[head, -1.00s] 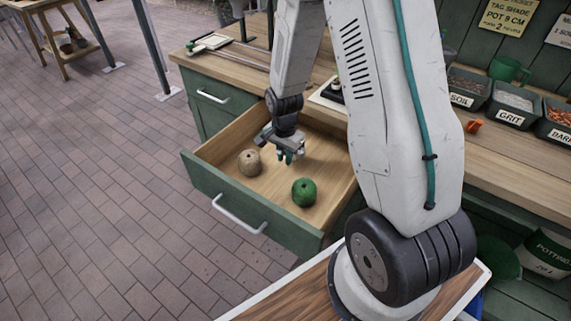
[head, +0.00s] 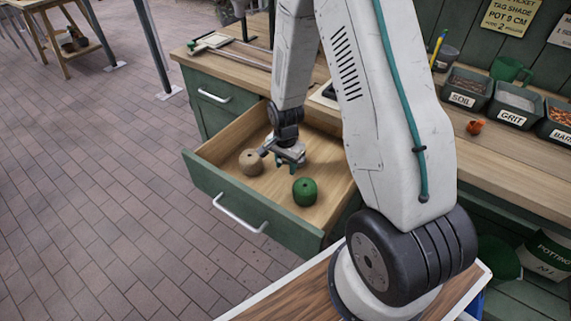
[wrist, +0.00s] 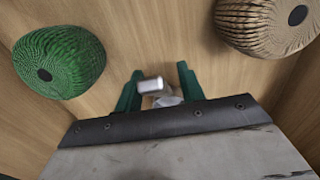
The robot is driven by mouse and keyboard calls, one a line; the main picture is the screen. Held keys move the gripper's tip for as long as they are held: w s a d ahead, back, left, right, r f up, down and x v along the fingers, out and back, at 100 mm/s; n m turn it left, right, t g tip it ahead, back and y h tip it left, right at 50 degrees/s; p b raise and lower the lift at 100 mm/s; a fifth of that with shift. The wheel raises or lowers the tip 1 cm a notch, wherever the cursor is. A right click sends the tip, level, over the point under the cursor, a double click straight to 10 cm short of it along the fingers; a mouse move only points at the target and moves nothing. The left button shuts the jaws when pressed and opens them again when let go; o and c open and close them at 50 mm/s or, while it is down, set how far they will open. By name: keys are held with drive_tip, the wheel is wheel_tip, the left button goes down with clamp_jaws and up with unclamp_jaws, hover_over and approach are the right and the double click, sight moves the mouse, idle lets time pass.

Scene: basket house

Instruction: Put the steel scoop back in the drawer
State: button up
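The drawer (head: 226,198) is pulled open, with a green front and a wooden inside. My gripper (head: 290,166) is low inside it, pointing down, between a tan ball-shaped thing and a green one. In the wrist view, my gripper (wrist: 161,88) has its green fingers apart with a small shiny grey metal piece, which looks like the steel scoop (wrist: 152,86), between them. The piece spans the gap and seems held. Most of its shape is hidden, and I cannot tell whether it touches the drawer floor. The head view does not clearly show the scoop.
A tan twine ball (head: 251,162) lies left of my gripper and a green twine ball (head: 304,191) lies at its front right, both in the drawer. Drawer walls surround the gripper.

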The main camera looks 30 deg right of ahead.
drive_tip(key=s+a+r+n, duration=0.2)
drive_tip(key=s+r, duration=0.1)
drive_tip(key=r, duration=0.7)
drive_tip(key=s+a+r+n, duration=0.1)
drive_tip(key=s+r+n, duration=0.15)
drive_tip(key=r, duration=0.65)
drive_tip(key=s+a+r+n, duration=0.2)
drive_tip(key=s+r, duration=0.2)
drive_tip(key=r, duration=0.6)
drive_tip(key=s+a+r+n, duration=0.1)
drive_tip(key=s+r+n, duration=0.2)
drive_tip(key=s, duration=0.4)
drive_tip(key=s+a+r+n+t, duration=0.1)
drive_tip(key=s+r+n, duration=0.3)
drive_tip(key=s, duration=0.4)
drive_tip(key=shift+a+r, duration=0.35)
drive_tip(key=shift+a, duration=0.05)
